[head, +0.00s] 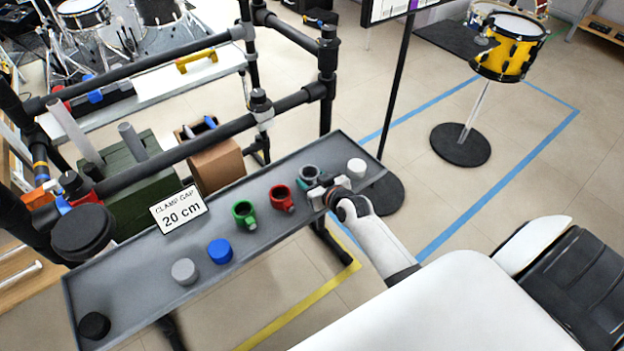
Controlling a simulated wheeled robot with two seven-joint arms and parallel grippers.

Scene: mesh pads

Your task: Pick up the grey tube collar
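The grey tube collar (309,173) stands on the grey tray (140,262) towards its right end, with its round opening facing up. My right gripper (318,194) is right at the collar, on its near side, low over the tray. The gripper hides the collar's lower near part. I cannot tell whether the fingers touch the collar or how far apart they are. My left gripper is not in view.
A red collar (282,198) and a green collar (244,214) stand left of the grey one. A white cap (357,167) is to its right. Blue (220,250), grey (184,271) and black (95,325) caps lie farther left. Black rack tubes (200,148) run behind the tray.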

